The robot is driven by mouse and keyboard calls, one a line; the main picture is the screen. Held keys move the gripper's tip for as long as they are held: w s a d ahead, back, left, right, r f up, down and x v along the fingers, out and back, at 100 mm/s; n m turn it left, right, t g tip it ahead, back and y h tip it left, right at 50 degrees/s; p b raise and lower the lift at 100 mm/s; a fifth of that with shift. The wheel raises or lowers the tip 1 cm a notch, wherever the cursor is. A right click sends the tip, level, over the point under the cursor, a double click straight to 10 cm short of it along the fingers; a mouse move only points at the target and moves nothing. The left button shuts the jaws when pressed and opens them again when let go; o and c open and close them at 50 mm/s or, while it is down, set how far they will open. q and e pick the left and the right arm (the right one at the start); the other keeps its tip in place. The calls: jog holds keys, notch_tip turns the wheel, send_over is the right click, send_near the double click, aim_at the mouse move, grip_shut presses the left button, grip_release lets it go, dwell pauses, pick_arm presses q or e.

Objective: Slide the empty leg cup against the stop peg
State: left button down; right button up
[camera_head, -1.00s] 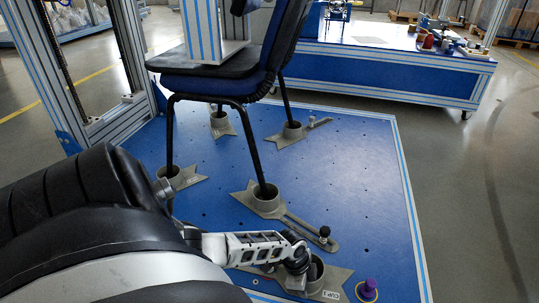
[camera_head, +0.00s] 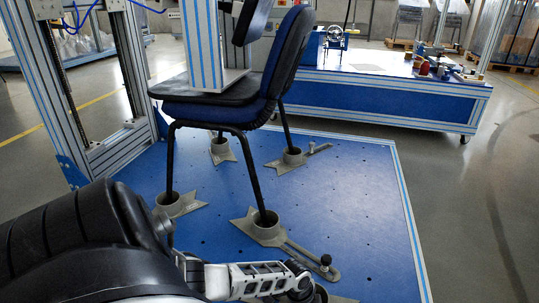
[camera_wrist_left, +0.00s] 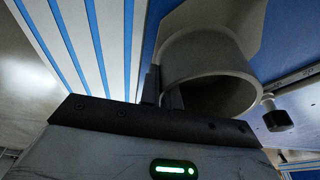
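The empty leg cup, a grey round cup (camera_wrist_left: 225,67) on a flat plate, fills the upper middle of the left wrist view. In the head view only a bit of its plate (camera_head: 342,299) shows at the bottom edge. My left gripper (camera_head: 303,289) is over it. In the left wrist view its two fingers (camera_wrist_left: 162,92) are close together at the left of the cup's wall, one outside and one inside, and appear shut on the wall. The stop peg is not in view now. My right gripper is not in view.
A blue and black chair (camera_head: 220,95) stands with its legs in other grey cups (camera_head: 266,228) on the blue plate (camera_head: 350,200). The plate's right side is clear.

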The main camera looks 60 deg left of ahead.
pick_arm(q)
jog(key=shift+w+d, duration=0.75)
jog(key=shift+d, duration=0.2)
jog(key=shift+w+d, duration=0.75)
jog(key=shift+d, duration=0.15)
jog(key=c, duration=1.6)
grip_release()
jog(key=shift+c, duration=0.2)
jog(key=shift+a, duration=0.1)
notch_tip(320, 180, up, 6)
jog(key=p, duration=0.5)
jog(key=shift+p, duration=0.4)
jog(key=shift+s, duration=0.15)
